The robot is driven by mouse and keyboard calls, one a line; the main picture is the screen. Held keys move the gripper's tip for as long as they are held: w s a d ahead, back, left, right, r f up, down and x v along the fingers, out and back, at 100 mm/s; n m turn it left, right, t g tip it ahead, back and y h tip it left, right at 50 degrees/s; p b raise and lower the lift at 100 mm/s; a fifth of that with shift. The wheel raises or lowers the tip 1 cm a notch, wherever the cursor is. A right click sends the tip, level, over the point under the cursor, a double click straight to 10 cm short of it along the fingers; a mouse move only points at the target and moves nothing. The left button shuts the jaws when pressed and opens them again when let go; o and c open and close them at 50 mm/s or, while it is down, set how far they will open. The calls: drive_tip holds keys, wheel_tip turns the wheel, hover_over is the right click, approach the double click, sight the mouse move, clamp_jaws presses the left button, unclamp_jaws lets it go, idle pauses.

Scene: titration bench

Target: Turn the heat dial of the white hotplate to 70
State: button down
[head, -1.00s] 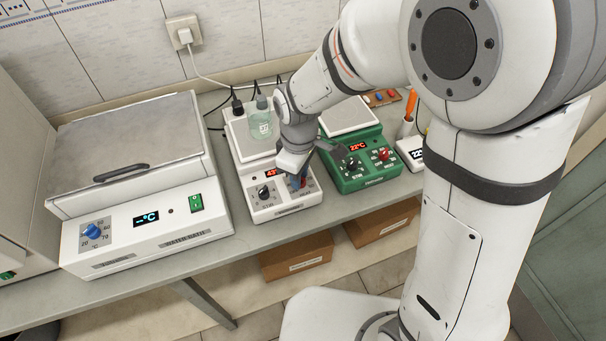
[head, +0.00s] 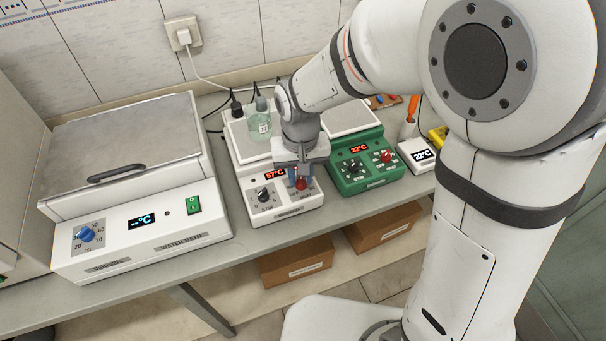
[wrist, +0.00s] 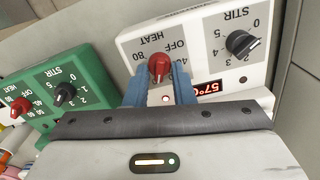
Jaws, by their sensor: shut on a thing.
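The white hotplate (head: 262,215) stands on the bench between the water bath and the green hotplate. Its red display (head: 275,175) reads 57°C. Its red heat dial (head: 301,184) is at the right of its front panel and also shows in the wrist view (wrist: 159,66). The black stir dial (head: 263,194) is left of it in the head view. My gripper (wrist: 160,82) points down at the panel with its blue fingers shut on the red heat dial, one on each side. The scale's 80, OFF and 40 marks show around the dial; other marks are hidden.
A bottle (head: 260,124) of pale green liquid stands on the white hotplate's top. The green hotplate (head: 366,177), with its own red and black dials, stands close on the right. The water bath (head: 140,235) is on the left. Cables run behind.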

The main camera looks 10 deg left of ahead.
drive_tip(key=m+b, duration=0.1)
drive_tip(key=m, duration=0.5)
drive_tip(key=shift+w, duration=0.2)
drive_tip(key=m, duration=0.6)
drive_tip(key=shift+d+r, duration=0.1)
drive_tip(key=shift+d, duration=0.05)
drive_tip(key=shift+m, duration=0.3)
drive_tip(key=c, duration=1.5)
unclamp_jaws()
drive_tip(key=shift+o, duration=1.2)
drive_tip(key=shift+s, duration=0.1)
wheel_tip(320, 180, up, 8)
drive_tip(key=shift+f, duration=0.2)
